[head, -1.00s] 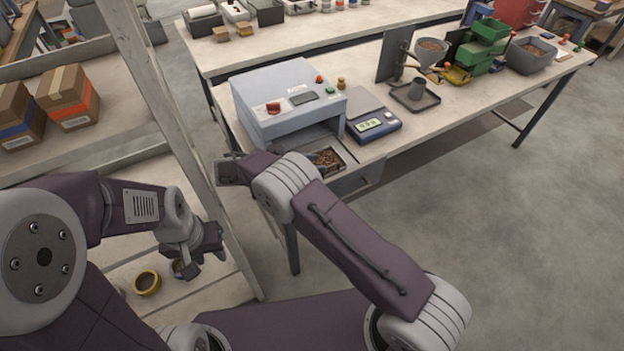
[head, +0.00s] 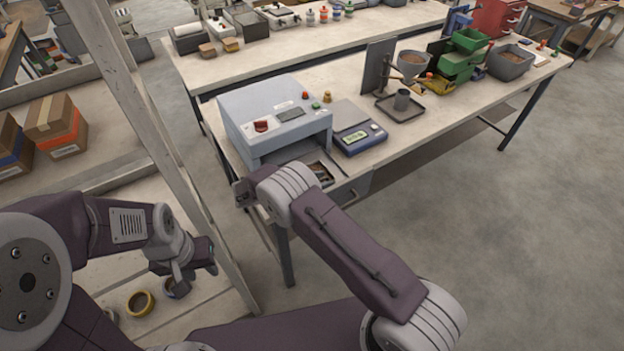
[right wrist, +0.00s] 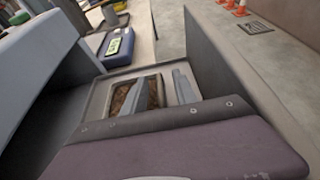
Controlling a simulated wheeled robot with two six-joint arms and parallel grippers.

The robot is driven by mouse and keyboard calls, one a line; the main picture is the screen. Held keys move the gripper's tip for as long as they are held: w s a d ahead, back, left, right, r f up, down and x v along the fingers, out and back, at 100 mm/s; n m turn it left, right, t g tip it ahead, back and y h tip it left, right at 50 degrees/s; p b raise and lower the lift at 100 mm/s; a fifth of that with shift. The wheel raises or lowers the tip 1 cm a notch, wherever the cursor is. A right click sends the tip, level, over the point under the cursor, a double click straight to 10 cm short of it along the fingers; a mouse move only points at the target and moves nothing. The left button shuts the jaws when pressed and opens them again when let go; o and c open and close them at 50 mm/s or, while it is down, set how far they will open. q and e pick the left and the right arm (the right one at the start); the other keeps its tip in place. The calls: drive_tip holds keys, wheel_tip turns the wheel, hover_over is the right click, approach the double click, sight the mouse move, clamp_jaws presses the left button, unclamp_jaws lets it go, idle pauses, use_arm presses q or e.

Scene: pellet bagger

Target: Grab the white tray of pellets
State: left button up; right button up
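The tray of brown pellets (right wrist: 122,100) shows in the right wrist view, in the recess at the grey machine's front. In the head view only part of the tray (head: 321,171) shows beside my right wrist. My right gripper (right wrist: 168,77) has its two grey fingers apart over the tray's right part, with a gap between them. I cannot tell whether they touch it. In the head view my right fingers are hidden by my own arm. My left gripper (head: 197,273) is low at the left, its fingers apart, above the pale shelf and away from the tray.
The grey machine (head: 275,115) stands over the recess. A blue scale (head: 357,138) is beside it on the bench. A wooden post (head: 160,140) rises between my arms. A yellow ring (head: 140,303) lies below my left gripper. Floor is clear at right.

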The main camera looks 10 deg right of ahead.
clamp_jaws()
idle(1.3)
